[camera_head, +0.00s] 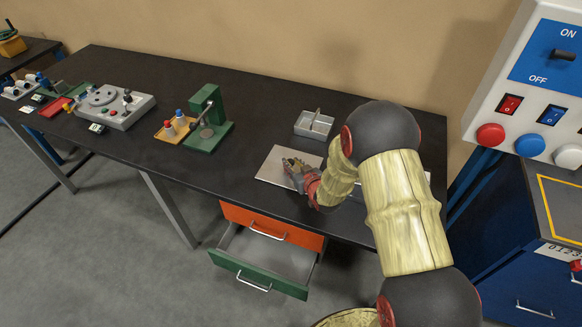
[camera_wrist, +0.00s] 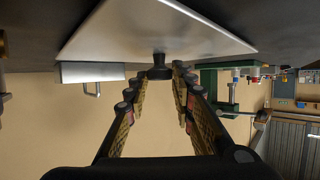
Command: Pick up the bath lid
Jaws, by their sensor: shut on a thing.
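The bath lid is a flat, pale metal plate (camera_head: 272,166) at the right part of the dark table in the head view, partly hidden behind my arm. In the wrist view the lid (camera_wrist: 150,30) spans the upper middle, with a small dark knob (camera_wrist: 159,60) on it. My gripper (camera_head: 292,167) is over the lid. In the wrist view its fingertips (camera_wrist: 159,73) close around the knob. I cannot tell whether the lid rests on the table or is slightly raised.
A grey divided tray (camera_head: 314,124) stands just behind the lid. A green press (camera_head: 208,120) and a control box (camera_head: 113,106) stand to the left. Below the table, a green-fronted drawer (camera_head: 258,281) is open. A switch panel (camera_head: 530,100) is at the right.

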